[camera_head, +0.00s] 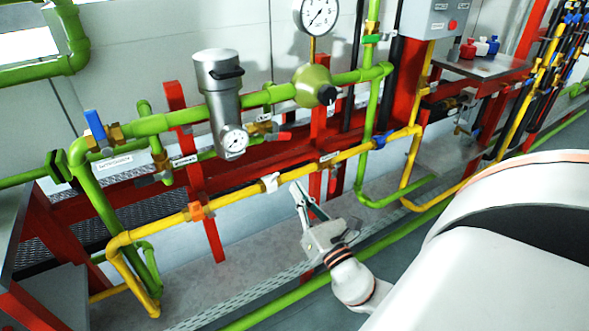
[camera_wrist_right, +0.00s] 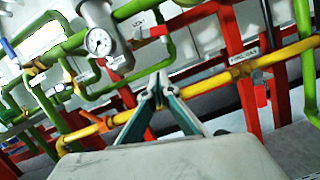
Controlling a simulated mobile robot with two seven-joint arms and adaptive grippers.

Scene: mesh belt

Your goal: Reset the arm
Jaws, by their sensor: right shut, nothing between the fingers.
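My right arm (camera_head: 500,235) comes in from the right in the head view as a large white shape with a dark band. I cannot tell how far the tips are from the pipes behind. My left gripper is not in view.
Green pipes (camera_head: 85,195), a grey filter with a gauge (camera_head: 218,85) and red posts (camera_head: 208,225) stand behind the gripper. A blue valve handle (camera_head: 94,124) is at left. A grey box with a red button (camera_head: 425,18) is at upper right. Grey floor shows below.

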